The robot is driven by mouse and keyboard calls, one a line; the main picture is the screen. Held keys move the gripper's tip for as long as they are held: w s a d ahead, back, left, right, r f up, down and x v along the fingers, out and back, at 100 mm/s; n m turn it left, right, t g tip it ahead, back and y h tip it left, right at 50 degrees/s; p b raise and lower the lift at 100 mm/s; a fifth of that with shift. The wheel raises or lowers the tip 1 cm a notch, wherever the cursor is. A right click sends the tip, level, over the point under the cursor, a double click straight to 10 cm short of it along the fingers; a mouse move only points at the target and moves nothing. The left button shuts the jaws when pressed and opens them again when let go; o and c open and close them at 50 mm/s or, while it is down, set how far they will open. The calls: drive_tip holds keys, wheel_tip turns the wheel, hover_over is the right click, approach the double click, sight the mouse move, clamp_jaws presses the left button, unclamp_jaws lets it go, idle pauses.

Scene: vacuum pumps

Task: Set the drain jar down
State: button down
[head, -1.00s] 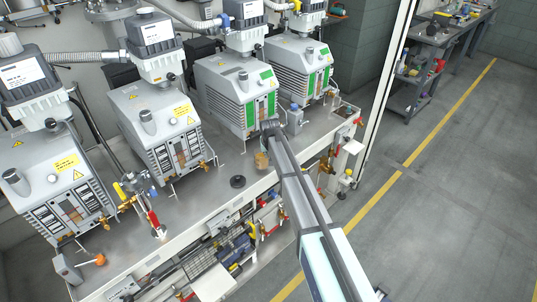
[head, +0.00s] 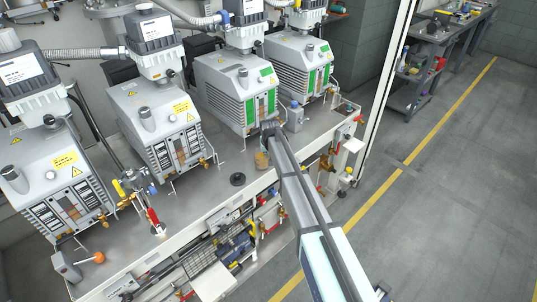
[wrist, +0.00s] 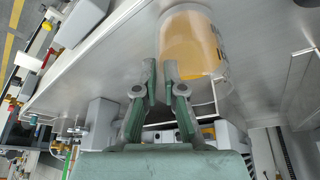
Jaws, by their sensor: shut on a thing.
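The drain jar is a clear jar of amber liquid with dark marks on its side. It shows in the head view (head: 262,161) at the bench's front edge, below the third pump, and large at the top of the wrist view (wrist: 192,43). My gripper (wrist: 161,68) is shut with its fingertips close together beside the jar; it also shows in the head view (head: 267,137), partly hidden by my arm. The gripped part is hard to make out. The jar looks at or just above the bench top (head: 212,187); I cannot tell whether it touches.
Several vacuum pumps stand along the back of the bench, the third with green panels (head: 237,88). A black round disc (head: 237,179) lies left of the jar. The bench between disc and left pumps is mostly clear.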

drive_tip(key=shift+f, duration=0.15)
drive_tip(key=c, duration=1.2)
unclamp_jaws()
drive_tip(key=v, duration=1.2)
clamp_jaws()
